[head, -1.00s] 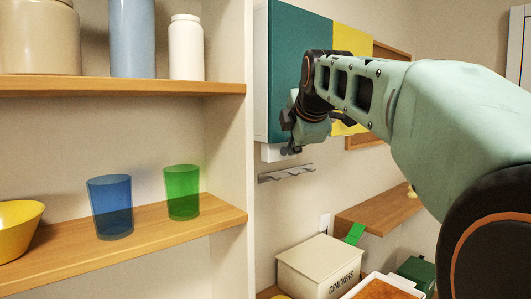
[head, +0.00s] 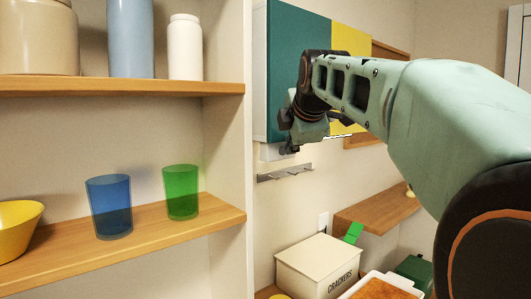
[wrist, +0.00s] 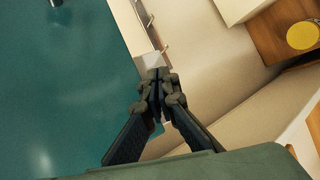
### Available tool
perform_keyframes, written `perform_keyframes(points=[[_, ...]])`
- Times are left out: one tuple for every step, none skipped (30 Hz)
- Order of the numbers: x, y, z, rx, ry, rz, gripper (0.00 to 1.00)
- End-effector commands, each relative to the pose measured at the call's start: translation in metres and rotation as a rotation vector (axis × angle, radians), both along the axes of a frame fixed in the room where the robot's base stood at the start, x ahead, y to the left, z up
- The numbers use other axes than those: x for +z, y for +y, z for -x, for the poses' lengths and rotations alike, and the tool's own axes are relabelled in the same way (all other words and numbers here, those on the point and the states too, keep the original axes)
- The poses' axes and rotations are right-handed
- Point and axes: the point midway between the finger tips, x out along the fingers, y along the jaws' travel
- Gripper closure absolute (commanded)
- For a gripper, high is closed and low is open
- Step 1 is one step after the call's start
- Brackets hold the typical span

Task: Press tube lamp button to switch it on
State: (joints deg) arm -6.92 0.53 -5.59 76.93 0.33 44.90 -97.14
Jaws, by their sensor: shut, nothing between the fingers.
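The tube lamp's white housing (head: 272,151) shows under the teal wall cabinet in the head view. A bright white strip (head: 338,136) glows under the yellow door, so the lamp looks lit. My gripper (head: 289,150) is at the cabinet's lower edge, beside the white housing. In the wrist view my gripper (wrist: 160,84) is shut and empty, its fingertips at or very near a white block (wrist: 149,62) at the cabinet's edge. The button itself is hidden, and I cannot tell whether the fingertips touch it.
The teal cabinet door (head: 293,65) is close to my gripper. A hook rail (head: 285,174) is on the wall below. A shelf unit (head: 225,215) with blue and green cups stands at left. A crackers box (head: 318,262) and a small wooden shelf (head: 375,214) are lower right.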

Motion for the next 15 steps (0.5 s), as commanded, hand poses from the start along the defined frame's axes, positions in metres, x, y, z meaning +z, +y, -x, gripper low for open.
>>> perform_keyframes(points=[[0.000, 0.000, 0.000, 0.000, 0.001, 0.000, 1.00], [0.000, 0.000, 0.000, 0.000, 0.001, 0.000, 1.00], [0.000, 0.000, 0.000, 0.000, 0.001, 0.000, 1.00], [-0.001, -0.001, 0.001, -0.001, 0.001, 0.001, 1.00], [-0.001, -0.002, 0.002, -0.001, 0.001, 0.001, 1.00], [-0.001, -0.003, 0.003, -0.001, 0.001, 0.001, 1.00], [-0.001, -0.005, 0.005, -0.001, 0.001, 0.000, 1.00], [-0.002, -0.006, 0.008, -0.001, 0.001, 0.000, 1.00], [-0.001, -0.009, 0.011, -0.002, 0.000, 0.000, 1.00], [-0.002, -0.011, 0.014, -0.003, 0.000, -0.001, 1.00], [-0.002, -0.013, 0.016, -0.002, 0.000, 0.000, 1.00], [-0.002, -0.015, 0.020, -0.002, 0.000, 0.000, 1.00], [-0.002, -0.017, 0.022, -0.002, 0.000, 0.000, 1.00], [-0.002, -0.019, 0.025, -0.003, 0.000, -0.001, 1.00], [-0.002, -0.021, 0.028, -0.003, 0.000, -0.001, 1.00]])
